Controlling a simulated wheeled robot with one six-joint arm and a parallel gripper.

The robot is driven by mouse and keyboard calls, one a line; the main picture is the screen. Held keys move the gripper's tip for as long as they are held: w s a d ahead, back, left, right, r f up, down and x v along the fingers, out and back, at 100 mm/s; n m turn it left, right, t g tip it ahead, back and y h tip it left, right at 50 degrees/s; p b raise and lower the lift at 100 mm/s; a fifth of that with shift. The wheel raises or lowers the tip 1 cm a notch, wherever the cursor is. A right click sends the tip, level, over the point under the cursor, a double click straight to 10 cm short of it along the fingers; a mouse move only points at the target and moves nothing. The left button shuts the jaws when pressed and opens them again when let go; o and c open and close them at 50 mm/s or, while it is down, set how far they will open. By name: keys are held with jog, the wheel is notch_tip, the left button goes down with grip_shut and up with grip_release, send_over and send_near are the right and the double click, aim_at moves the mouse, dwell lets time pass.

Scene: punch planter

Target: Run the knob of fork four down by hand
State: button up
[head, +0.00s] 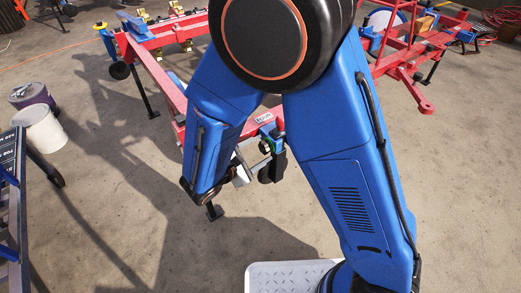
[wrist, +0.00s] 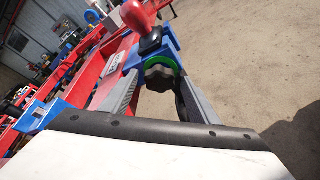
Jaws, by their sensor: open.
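A dark lobed knob (wrist: 160,77) with a bright green ring (wrist: 158,61) around its base sits on a blue bracket (wrist: 168,45) at the end of a red frame, in the wrist view. My gripper (wrist: 159,82) is open, with one grey finger on each side of the knob. I cannot tell whether either finger touches it. In the head view my gripper (head: 254,165) is at the near end of the red frame (head: 170,88), just below the blue bracket (head: 273,132). The knob is too small to make out clearly there. No fork number is readable.
A red ball-shaped handle (wrist: 138,15) stands close beyond the bracket. In the head view, a white bucket (head: 40,129) and a dark purple one (head: 32,97) stand at left, near a ladder-like blue and grey frame (head: 12,215). Concrete floor lies open around the red frame.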

jog(key=v, duration=1.6)
jog(key=shift+s+a, duration=0.2)
jog(key=shift+s, duration=0.05)
jog(key=shift+r, duration=0.1)
jog(key=v, duration=1.7)
jog(key=shift+a, duration=0.15)
jog(key=shift+r, duration=0.15)
jog(key=w+d+r+m+g+y, duration=0.1)
jog(key=w+d+r+m+g, duration=0.2)
jog(key=d, duration=0.5)
jog(key=w+d+r+m+g, duration=0.1)
jog(key=w+d+m+g, duration=0.15)
jog(key=w+d, duration=0.5)
jog(key=w+d+r+m+g+y, duration=0.1)
jog(key=w+d+r+m+g, duration=0.15)
jog(key=d, duration=0.65)
jog(key=s+d+m+y, duration=0.2)
jog(key=d+m, duration=0.1)
jog(key=d, duration=0.5)
jog(key=s+d+r+m+t+y, duration=0.1)
jog(key=s+d+m+y, duration=0.2)
jog(key=d, duration=0.5)
jog(key=s+d+r+m+y, duration=0.1)
jog(key=s+d+m+y, duration=0.1)
jog(key=d+m, duration=0.3)
jog(key=shift+s+d+t+y, duration=0.35)
jog(key=shift+s+d, duration=0.35)
jog(key=shift+d, duration=1.15)
